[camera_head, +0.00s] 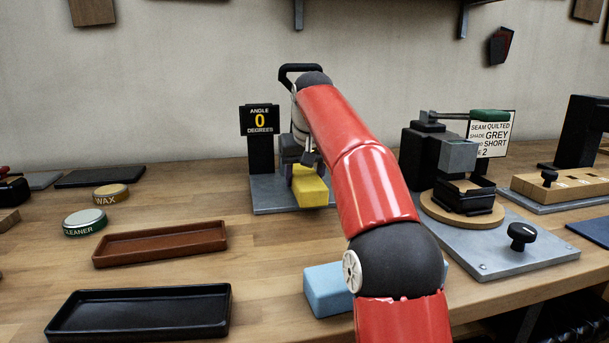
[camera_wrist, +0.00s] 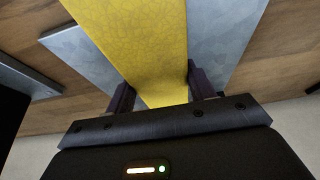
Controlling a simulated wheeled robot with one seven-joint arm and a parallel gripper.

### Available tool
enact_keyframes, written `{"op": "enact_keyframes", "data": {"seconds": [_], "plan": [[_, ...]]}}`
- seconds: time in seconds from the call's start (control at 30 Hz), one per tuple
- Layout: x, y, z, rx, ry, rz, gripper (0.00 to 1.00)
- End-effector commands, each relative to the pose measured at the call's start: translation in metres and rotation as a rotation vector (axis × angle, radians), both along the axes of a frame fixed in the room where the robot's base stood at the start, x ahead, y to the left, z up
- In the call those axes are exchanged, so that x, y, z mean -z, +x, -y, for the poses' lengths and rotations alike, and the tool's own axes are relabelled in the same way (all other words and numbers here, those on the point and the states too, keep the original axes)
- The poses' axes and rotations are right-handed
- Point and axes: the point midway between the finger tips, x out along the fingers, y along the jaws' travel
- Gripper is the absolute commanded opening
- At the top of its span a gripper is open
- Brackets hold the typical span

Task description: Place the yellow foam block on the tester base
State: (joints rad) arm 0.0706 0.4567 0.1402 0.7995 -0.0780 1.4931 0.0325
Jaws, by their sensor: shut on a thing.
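The yellow foam block (camera_head: 311,187) is between the fingers of my gripper (camera_head: 305,166). In the wrist view the yellow foam block (camera_wrist: 135,40) fills the space between the two dark fingertips of my gripper (camera_wrist: 160,92), which are shut on it. The tester base (camera_head: 262,207) is a grey metal plate with a black sign reading "ANGLE 0 DEGREES" at its back. The block is over the right part of this plate; I cannot tell whether it touches. The grey plate also shows behind the block in the wrist view (camera_wrist: 222,35). My arm hides some of the plate's right side.
A light blue block (camera_head: 325,290) lies near the table's front, partly behind my arm. Brown (camera_head: 160,243) and black (camera_head: 140,312) trays lie at left, with wax (camera_head: 110,194) and cleaner (camera_head: 85,222) tins. A clamp fixture on a metal plate (camera_head: 510,252) stands at right.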

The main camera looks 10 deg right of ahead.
Motion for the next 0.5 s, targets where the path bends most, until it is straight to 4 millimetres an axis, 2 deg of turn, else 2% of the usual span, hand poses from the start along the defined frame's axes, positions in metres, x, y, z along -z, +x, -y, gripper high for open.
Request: {"op": "enact_keyframes", "data": {"seconds": [0.5], "plan": [[0.0096, -0.0001, 0.0001, 0.000, 0.000, 0.000, 0.32]]}}
